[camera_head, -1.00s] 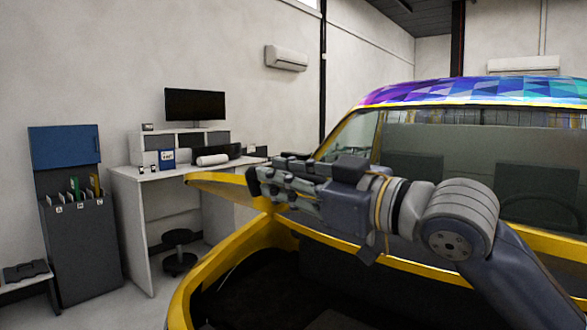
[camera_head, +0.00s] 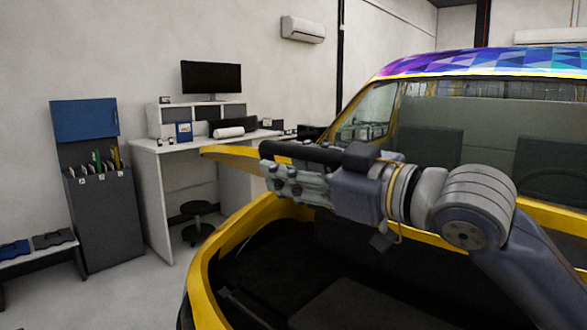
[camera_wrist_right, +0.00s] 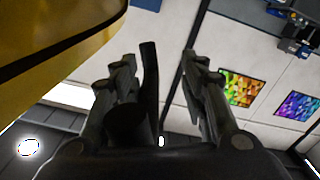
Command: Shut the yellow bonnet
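The yellow car's front compartment is open and its dark inside shows in the head view; its yellow rim (camera_head: 203,280) curves around it. A thin yellow panel (camera_head: 228,153) sticks out left behind my right gripper; I cannot tell whether it is the bonnet. A yellow panel with a dark band, likely the bonnet (camera_wrist_right: 60,45), is close at upper left in the right wrist view. My right gripper (camera_head: 268,166) is above the compartment, pointing left. Its fingers are apart in the wrist view (camera_wrist_right: 160,58), with a dark rod beside the left finger. Contact with the panel cannot be told. My left gripper is not seen.
A white desk (camera_head: 190,147) with a monitor (camera_head: 212,77) stands at the back left, with a stool (camera_head: 197,218) by it. A grey and blue cabinet (camera_head: 105,215) stands left of the desk.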

